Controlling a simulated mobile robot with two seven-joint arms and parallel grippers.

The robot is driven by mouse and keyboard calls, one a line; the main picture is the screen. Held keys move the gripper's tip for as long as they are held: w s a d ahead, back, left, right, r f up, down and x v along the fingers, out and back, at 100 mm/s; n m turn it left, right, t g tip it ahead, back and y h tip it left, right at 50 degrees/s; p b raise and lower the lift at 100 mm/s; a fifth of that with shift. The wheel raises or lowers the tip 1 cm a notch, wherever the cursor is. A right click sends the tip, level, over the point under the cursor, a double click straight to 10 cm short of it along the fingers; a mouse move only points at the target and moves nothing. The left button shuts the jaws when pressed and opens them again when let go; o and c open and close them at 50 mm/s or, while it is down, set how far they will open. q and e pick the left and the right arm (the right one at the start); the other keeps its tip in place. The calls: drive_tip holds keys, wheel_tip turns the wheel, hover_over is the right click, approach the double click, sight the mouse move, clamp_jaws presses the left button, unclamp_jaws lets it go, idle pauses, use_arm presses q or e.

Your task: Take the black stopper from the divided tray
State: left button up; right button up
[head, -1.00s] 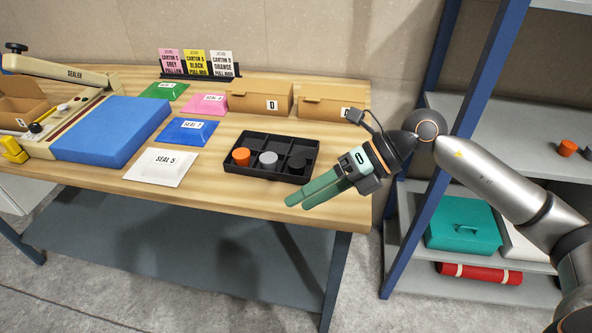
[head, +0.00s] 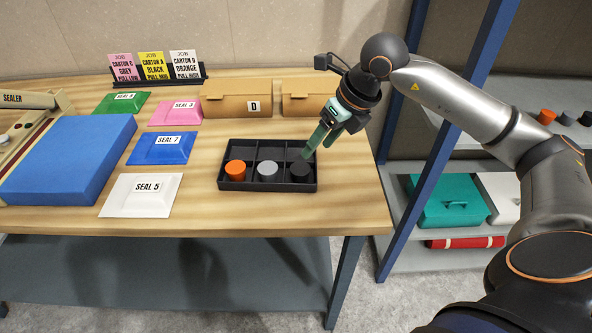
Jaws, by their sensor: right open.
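The black divided tray (head: 267,185) lies on the wooden table. Its front row holds an orange stopper (head: 235,170) at left, a grey stopper (head: 267,171) in the middle and the black stopper (head: 300,171) at right. The back compartments look empty. My right gripper (head: 308,155) is open and empty, with its green fingers pointing down just above and behind the black stopper. The fingers overlap in this view, and I cannot tell whether they touch the tray. My left gripper is out of view.
Cardboard cartons (head: 236,98) stand behind the tray. Seal packets, among them a white one (head: 140,195), lie left of it, beside a blue block (head: 70,160). A blue shelf post (head: 440,150) rises at right. The table front is clear.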

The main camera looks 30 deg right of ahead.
sight(302, 169)
drive_tip(key=p+x, duration=0.1)
drive_tip(key=x, duration=0.8)
drive_tip(key=shift+a, duration=0.1)
drive_tip(key=shift+c, duration=0.3)
drive_tip(key=c, duration=0.9)
